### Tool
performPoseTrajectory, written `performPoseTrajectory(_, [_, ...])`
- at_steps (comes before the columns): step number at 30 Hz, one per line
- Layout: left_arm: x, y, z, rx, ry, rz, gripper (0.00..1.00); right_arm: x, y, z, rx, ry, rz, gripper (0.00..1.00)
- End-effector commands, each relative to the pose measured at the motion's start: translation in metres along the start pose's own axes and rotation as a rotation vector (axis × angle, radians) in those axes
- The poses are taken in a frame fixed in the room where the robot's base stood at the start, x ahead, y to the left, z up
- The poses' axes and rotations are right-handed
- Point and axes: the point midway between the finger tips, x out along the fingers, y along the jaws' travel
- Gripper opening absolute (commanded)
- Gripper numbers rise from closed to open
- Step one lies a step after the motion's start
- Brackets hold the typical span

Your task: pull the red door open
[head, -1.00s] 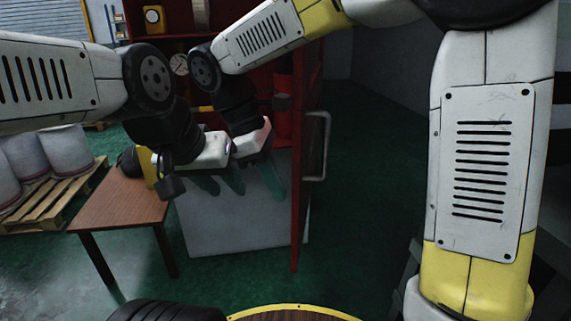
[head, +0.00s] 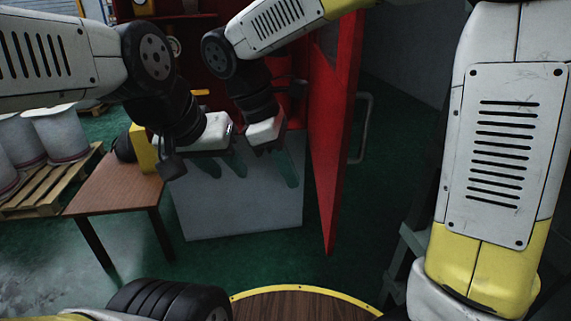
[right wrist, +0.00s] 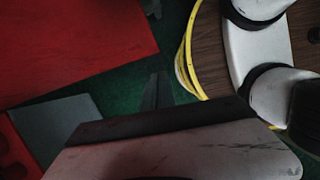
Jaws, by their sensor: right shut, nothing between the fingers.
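The red door (head: 335,130) stands swung out to the right of the red cabinet (head: 295,95) in the head view. Its inner face shows and its grey handle (head: 365,130) is on the far side. The door also fills the upper left of the right wrist view (right wrist: 75,45). My right gripper (head: 289,172) is in front of the cabinet opening, left of the door, shut and empty.
A brown table (head: 115,185) stands at the left, beside a pallet (head: 55,185) carrying pale drums (head: 60,130). A grey panel (head: 240,205) is below the grippers.

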Motion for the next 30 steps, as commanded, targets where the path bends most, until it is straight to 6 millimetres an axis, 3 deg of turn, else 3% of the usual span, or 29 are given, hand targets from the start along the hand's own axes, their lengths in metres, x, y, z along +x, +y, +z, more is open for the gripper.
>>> performPoseTrajectory(5, [0.000, 0.000, 0.000, 0.000, 0.000, 0.000, 0.36, 0.017, -0.001, 0.043, -0.047, 0.000, 0.022, 0.00])
performPoseTrajectory(14, [0.000, 0.000, 0.000, 0.000, 0.000, 0.000, 0.36, 0.064, 0.011, 0.160, -0.199, 0.000, 0.084, 0.00])
performPoseTrajectory(24, [0.000, 0.000, 0.000, 0.000, 0.000, 0.000, 0.36, 0.119, 0.059, 0.297, -0.402, 0.000, 0.164, 0.00])
performPoseTrajectory(30, [0.000, 0.000, 0.000, 0.000, 0.000, 0.000, 0.36, 0.145, 0.095, 0.361, -0.422, -0.002, 0.168, 0.00])
